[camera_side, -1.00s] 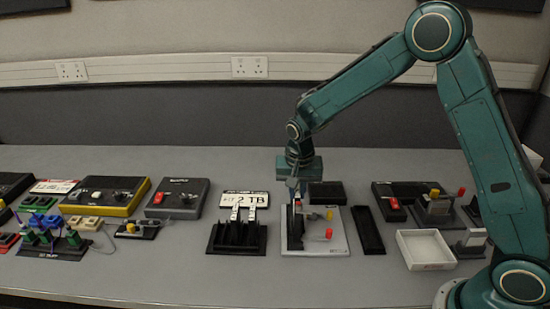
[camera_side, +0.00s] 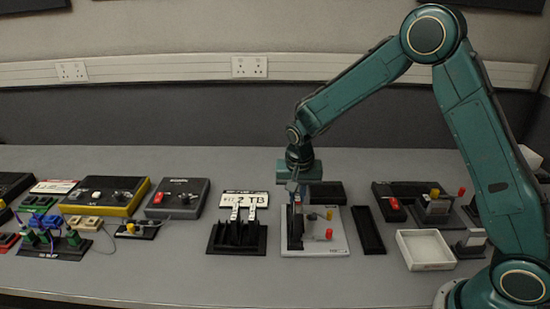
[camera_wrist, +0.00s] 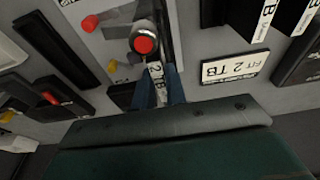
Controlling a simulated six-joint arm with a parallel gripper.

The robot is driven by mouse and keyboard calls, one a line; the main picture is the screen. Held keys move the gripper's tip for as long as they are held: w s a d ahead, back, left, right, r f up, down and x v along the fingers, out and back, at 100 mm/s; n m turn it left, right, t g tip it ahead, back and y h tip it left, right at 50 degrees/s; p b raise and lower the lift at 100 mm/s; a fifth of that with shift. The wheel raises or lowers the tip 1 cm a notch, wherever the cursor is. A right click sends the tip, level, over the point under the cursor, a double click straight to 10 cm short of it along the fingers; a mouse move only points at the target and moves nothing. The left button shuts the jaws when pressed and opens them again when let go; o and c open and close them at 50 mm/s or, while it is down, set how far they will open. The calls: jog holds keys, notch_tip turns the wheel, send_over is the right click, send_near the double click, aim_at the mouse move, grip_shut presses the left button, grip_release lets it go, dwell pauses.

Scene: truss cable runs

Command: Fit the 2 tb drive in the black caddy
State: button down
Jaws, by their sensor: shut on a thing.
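In the side view my gripper (camera_side: 297,188) is low over the left part of the light grey plate (camera_side: 335,246). A dark upright shape (camera_side: 295,230) stands on that plate under the gripper, probably the black caddy. I cannot tell from here how far the drive is inside it. A red button (camera_wrist: 143,43) sits just beyond the drive in the wrist view.
A black rack (camera_side: 237,246) with two labelled drives stands left of the plate, before a "FIT 2 TB" sign (camera_side: 244,198). Yellow (camera_side: 329,215) and red (camera_side: 329,234) knobs sit on the plate's right. A black strip (camera_side: 368,230) and a white tray (camera_side: 425,248) lie farther right.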

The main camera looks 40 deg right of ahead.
jog(key=shift+f, duration=0.7)
jog(key=c, duration=1)
grip_release()
jog(key=shift+c, duration=0.2)
jog(key=shift+r, duration=0.15)
jog(key=shift+r, duration=3.65)
